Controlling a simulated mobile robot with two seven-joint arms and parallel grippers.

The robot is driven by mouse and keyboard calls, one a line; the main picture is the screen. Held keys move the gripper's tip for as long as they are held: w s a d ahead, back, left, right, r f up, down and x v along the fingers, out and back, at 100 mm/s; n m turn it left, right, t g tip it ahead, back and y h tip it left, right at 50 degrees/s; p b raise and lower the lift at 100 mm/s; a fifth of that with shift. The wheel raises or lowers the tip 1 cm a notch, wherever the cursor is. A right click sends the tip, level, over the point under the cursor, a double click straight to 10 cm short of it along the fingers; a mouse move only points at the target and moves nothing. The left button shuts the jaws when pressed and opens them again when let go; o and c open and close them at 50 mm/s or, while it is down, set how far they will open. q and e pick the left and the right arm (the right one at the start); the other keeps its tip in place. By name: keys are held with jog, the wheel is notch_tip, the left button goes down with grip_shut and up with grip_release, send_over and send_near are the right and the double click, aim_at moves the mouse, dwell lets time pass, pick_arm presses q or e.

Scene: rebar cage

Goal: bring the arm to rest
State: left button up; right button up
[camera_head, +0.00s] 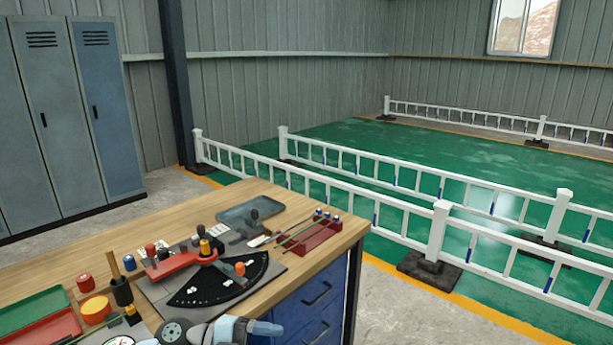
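At the bottom edge, in front of the wooden workbench (60,263), a grey and light-blue rounded object (232,331) is cut off by the frame. I cannot tell whether it is a tool or something else. A dark round disc (174,331) is beside it.
The bench holds a black fan-shaped plate (225,284), a red rack (312,238), a grey tray (250,211), a green tray (30,312) and small tools. White railings (360,200) cross the green floor (350,135) behind. Lockers (60,110) stand left.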

pick_arm(q)
jog(key=s+a+f+n+t+y, duration=0.4)
jog(key=s+f+n+y, duration=0.15)
jog(key=f+n, duration=0.3)
jog(key=s+a+f+n+t+y, duration=0.4)
jog(key=s+f+n, duration=0.25)
jog(key=n, duration=0.35)
jog(key=s+a+f+n+t+y, duration=0.4)
jog(key=s+f+n, duration=0.1)
jog(key=f+n, duration=0.4)
notch_tip(320, 180, up, 14)
jog(key=s+a+m+p, duration=0.1)
jog(key=p, duration=1.5)
jog(key=shift+s+p, duration=0.25)
jog(key=shift+p, duration=0.1)
pick_arm(e)
notch_tip(320, 180, up, 13)
jog(key=s+d, duration=0.1)
jog(key=shift+s+r+n, duration=0.15)
jog(key=shift+r+n, duration=0.05)
jog(key=shift+n, duration=0.1)
jog(key=shift+r, duration=0.3)
